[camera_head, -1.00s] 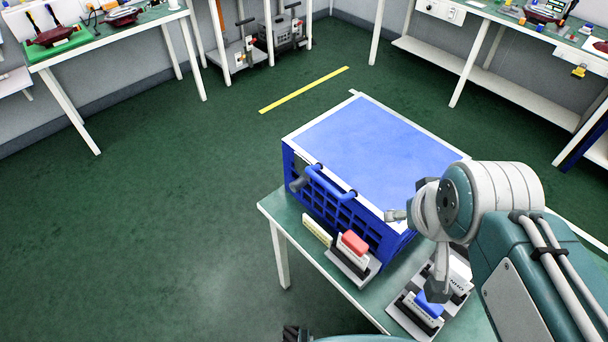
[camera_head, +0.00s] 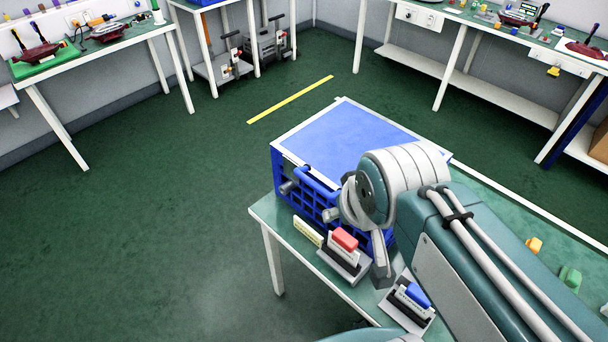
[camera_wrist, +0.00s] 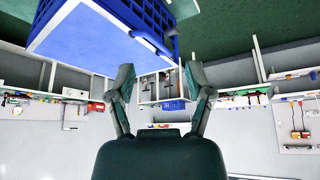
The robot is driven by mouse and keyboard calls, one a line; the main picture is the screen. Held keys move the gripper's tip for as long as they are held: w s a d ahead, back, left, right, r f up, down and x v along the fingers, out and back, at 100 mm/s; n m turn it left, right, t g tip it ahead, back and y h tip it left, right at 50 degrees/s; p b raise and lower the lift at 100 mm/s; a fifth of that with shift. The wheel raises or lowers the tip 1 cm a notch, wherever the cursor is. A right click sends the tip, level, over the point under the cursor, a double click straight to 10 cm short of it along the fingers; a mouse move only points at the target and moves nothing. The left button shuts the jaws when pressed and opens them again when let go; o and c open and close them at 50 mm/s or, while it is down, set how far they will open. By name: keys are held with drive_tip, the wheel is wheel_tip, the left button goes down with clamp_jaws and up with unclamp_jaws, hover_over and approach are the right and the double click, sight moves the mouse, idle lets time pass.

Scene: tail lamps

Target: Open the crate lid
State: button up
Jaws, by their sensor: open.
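The blue crate (camera_head: 292,198) with grid walls stands on the green-topped table. Its flat blue lid (camera_head: 350,137) with a pale rim lies shut on top. A blue bar handle (camera_head: 316,181) runs along the front side, partly hidden by my arm. My gripper (camera_head: 357,245) is in front of the crate's near right part, fingers spread and empty. In the wrist view the crate (camera_wrist: 160,15) and lid (camera_wrist: 85,40) are at the upper left, beyond my open fingers (camera_wrist: 162,78). Whether a finger touches the crate cannot be told.
A holder with a red block (camera_head: 345,239) and one with a blue block (camera_head: 417,294) stand by the table's front edge, close under my gripper. An orange piece (camera_head: 534,245) and a green piece (camera_head: 570,278) lie at right. Floor left of the table is clear.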

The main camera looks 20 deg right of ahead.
drive_tip(key=w+n+g, duration=0.2)
drive_tip(key=w+n, duration=0.1)
drive_tip(key=w, duration=0.5)
drive_tip(key=n+g+h, duration=0.2)
drive_tip(key=n, duration=0.1)
approach(315, 184)
drive_tip(key=x, duration=0.9)
drive_tip(key=shift+f, duration=0.15)
clamp_jaws()
